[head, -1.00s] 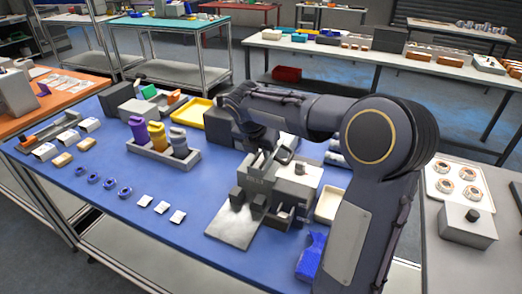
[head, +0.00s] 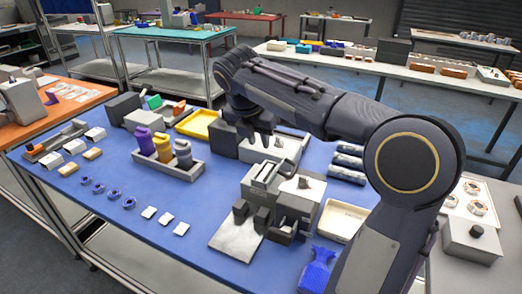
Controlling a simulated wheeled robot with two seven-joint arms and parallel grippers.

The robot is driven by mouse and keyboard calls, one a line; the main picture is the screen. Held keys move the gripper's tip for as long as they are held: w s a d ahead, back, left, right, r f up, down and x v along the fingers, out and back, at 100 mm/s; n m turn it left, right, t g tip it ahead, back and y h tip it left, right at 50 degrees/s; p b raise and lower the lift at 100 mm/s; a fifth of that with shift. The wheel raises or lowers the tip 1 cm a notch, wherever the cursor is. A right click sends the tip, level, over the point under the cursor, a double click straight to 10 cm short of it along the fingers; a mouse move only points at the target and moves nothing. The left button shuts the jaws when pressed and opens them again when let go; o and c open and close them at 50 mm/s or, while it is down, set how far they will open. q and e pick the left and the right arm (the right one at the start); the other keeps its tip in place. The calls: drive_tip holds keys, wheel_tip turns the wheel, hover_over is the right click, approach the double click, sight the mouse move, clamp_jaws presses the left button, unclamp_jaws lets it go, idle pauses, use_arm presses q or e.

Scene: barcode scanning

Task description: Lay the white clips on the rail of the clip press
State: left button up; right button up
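Three small flat white pieces, which look like the white clips (head: 165,218), lie in a slanting row on the blue table, left of the clip press. The grey clip press (head: 292,208) stands right of them with a bare metal plate (head: 237,236) at its front left. I cannot make out the rail clearly or whether a clip lies on it. My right gripper (head: 257,134) hangs above and behind the press, pointing down, apart from it. Its fingers are dark and small, so I cannot tell whether they are open or hold anything. My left gripper is out of view.
A grey holder (head: 190,171) with purple, yellow and grey tools stands behind the clips. Blue rings (head: 113,193) lie to their left. A yellow tray (head: 198,124) is behind. A cream tray (head: 342,221) and a blue object (head: 316,269) flank the press's right side.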

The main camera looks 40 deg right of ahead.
drive_tip(key=shift+a+r, duration=0.1)
drive_tip(key=shift+r, duration=0.1)
drive_tip(key=s+a+f+m+t+y, duration=0.1)
drive_tip(key=s+a+f+m+y, duration=0.1)
drive_tip(key=s+a+f+m, duration=0.2)
drive_tip(key=s+a+f+m+t+y, duration=0.1)
drive_tip(key=s+a+f+m+y, duration=0.2)
drive_tip(key=s+m, duration=0.7)
drive_tip(key=s+a+f+m+t+y, duration=0.1)
drive_tip(key=s+a+f+m+y, duration=0.1)
drive_tip(key=s+a+f+m, duration=0.4)
drive_tip(key=s+a+m, duration=0.2)
drive_tip(key=m, duration=0.3)
drive_tip(key=shift+f+t+y, duration=0.3)
drive_tip(key=shift+y, duration=0.1)
